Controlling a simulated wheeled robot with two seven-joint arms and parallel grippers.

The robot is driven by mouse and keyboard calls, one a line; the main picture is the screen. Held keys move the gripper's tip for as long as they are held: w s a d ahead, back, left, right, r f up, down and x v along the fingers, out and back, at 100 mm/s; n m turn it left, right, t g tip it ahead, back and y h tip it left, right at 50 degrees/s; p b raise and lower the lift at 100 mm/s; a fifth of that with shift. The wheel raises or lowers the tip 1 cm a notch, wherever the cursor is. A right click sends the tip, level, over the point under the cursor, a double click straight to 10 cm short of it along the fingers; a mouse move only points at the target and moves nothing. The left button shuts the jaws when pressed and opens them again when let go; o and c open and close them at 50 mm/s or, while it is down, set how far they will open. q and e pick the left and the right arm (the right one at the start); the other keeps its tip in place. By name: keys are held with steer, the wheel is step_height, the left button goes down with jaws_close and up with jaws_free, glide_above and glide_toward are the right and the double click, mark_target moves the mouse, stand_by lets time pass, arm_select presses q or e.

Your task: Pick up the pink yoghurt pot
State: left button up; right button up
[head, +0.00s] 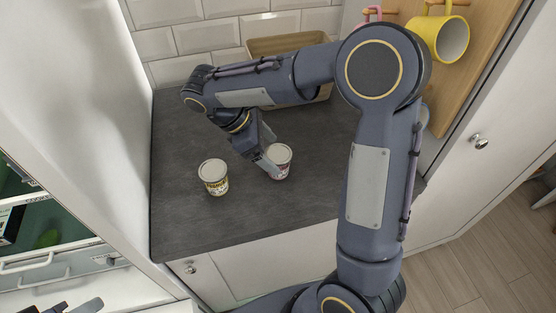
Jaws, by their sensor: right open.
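The pink yoghurt pot (283,170) stands upright on the slate worktop, with a pale lid and pinkish print on its side. My right gripper (268,162) is open and comes down at the pot's left side. One finger overlaps the pot's left edge in the head view; I cannot tell whether it touches. The far finger is partly hidden. My left gripper's jaws do not show.
A second pot (214,178) with a white lid and yellowish label stands to the left. A tan box (284,45) is at the back, partly behind my right arm. A yellow mug (440,38) hangs at upper right. The front of the worktop (230,222) is clear.

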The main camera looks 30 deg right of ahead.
mark_target(276, 153)
steer(key=x, duration=0.5)
steer(key=shift+d+r, duration=0.1)
steer(key=shift+d, duration=0.15)
steer(key=c, duration=1.1)
